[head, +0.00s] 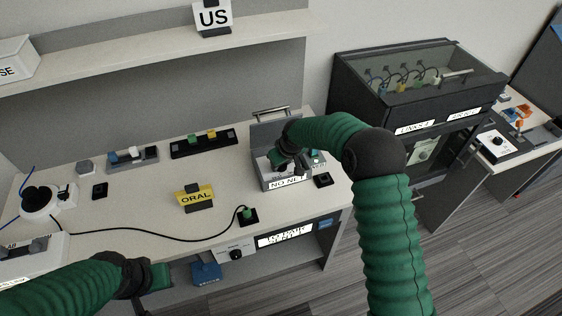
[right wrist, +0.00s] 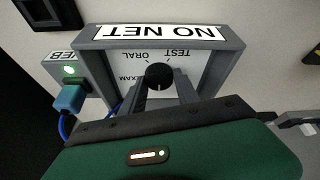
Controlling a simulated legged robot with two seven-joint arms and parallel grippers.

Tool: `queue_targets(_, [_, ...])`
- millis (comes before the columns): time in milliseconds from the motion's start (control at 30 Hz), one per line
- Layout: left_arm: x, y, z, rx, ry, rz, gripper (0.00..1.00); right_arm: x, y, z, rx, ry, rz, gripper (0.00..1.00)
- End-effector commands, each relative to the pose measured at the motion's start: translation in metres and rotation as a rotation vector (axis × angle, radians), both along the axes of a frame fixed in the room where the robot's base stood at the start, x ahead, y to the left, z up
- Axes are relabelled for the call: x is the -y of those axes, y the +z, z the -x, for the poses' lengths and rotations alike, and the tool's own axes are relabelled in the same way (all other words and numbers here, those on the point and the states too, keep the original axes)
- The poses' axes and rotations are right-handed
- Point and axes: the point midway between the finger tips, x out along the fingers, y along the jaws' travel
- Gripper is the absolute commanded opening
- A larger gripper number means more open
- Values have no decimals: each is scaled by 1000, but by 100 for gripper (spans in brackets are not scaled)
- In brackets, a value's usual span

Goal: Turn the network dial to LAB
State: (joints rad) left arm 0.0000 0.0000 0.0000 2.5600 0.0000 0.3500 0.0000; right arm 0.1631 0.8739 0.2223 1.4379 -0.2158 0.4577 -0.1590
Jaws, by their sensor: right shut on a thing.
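The network dial is a black round knob (right wrist: 159,76) on a white face inside a grey box (right wrist: 232,62) labelled NO NET. In the right wrist view the face reads upside down: TEST, ORAL and EXAM show, and LAB is not visible. A small pale mark shows on the knob's near side; which word it points to I cannot tell. My right gripper (right wrist: 162,92) is shut on the knob. In the head view the grey box (head: 262,172) stands at the table's right part, with my right gripper (head: 280,163) reaching into it, hiding the knob. My left gripper (head: 157,279) hangs low in front of the table.
A blue plug (right wrist: 70,98) sits beside a green light left of the box in the wrist view. A yellow ORAL sign (head: 195,196) stands on the white table (head: 130,215), with a black cable nearby. A glass-topped dark cabinet (head: 400,90) stands to the right.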

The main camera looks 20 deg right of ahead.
Motion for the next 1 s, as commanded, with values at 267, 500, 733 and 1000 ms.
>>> queue_targets(267, [0,0,0,0,0,0,36,1,0,0,2,4,3,0])
queue_targets(500, [0,0,0,0,0,0,36,0,0,0,0,3,2,46])
queue_targets(733, [0,0,0,0,0,0,36,0,4,1,2,2,1,46])
queue_targets(1000, [0,2,0,0,0,0,36,4,59,23,6,2,2,46])
